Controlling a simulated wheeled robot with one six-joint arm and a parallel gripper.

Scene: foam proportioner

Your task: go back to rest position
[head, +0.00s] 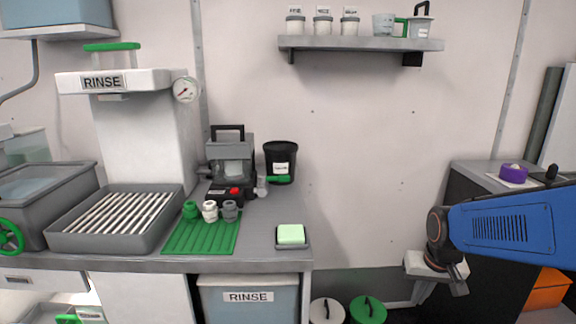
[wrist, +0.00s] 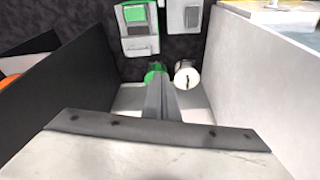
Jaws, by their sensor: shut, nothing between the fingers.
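My gripper (head: 456,280) hangs at the end of my blue arm at the right of the head view, pointing down, in front of the gap between the counter and a dark cabinet. In the wrist view my gripper (wrist: 160,98) shows as grey fingers close together, with nothing held between them. Past the fingertips are a green-lidded bin (wrist: 155,73) and a white-lidded bin (wrist: 187,76) on the floor. I see no contact with either bin.
A dark cabinet (head: 465,200) bearing a purple item (head: 513,171) stands behind my arm. The counter (head: 275,215) at left holds a grey machine (head: 232,150), a green mat (head: 190,238) with small caps, and a sponge (head: 290,234). A wall shelf (head: 350,43) holds jars. Wall space between is clear.

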